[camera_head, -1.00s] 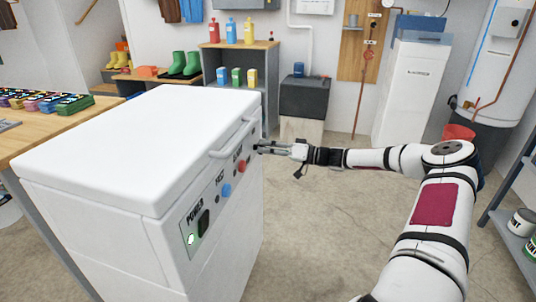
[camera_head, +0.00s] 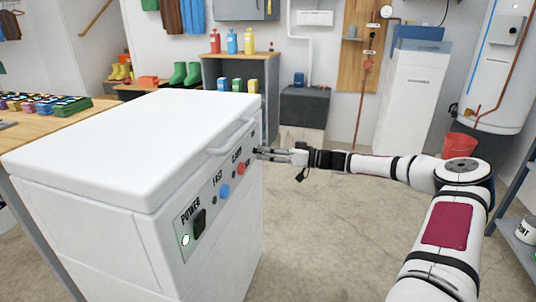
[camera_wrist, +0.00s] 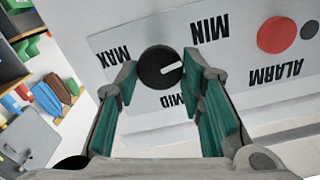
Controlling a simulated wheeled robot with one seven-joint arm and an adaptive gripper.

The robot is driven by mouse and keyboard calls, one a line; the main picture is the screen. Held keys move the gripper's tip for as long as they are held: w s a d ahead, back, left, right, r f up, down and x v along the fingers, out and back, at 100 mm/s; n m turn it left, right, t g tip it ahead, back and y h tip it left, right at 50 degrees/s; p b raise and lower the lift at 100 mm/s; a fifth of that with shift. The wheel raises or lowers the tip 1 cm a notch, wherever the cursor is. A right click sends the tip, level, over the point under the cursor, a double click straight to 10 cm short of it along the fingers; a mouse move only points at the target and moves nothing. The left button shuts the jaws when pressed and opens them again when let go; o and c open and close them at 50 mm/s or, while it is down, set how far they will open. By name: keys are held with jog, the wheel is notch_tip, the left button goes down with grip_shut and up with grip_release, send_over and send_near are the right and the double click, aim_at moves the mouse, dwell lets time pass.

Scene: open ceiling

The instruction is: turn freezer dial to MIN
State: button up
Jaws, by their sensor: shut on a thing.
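The white chest freezer (camera_head: 130,140) stands at the left, with its control panel (camera_head: 205,208) facing right. In the wrist view, its black dial (camera_wrist: 151,63) sits on the panel with MAX, MIN and MID printed around it, upside down. The dial's white mark points right, between MIN and MID. My gripper (camera_wrist: 162,67) is shut on the dial, one finger on each side of it. In the head view, my gripper (camera_head: 262,152) reaches the far end of the panel, and the dial cannot be made out there.
A red ALARM button (camera_wrist: 277,35) is beside the MIN label. A blue button (camera_head: 224,191) and a black power switch (camera_head: 199,222) are on the nearer panel. A wooden table (camera_head: 52,133) with colourful items stands behind the freezer. The floor right of the freezer is clear.

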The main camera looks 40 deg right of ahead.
jog(key=shift+f, duration=0.1)
jog(key=o, duration=1.1)
jog(key=shift+o, duration=0.2)
jog(key=v, duration=1.2)
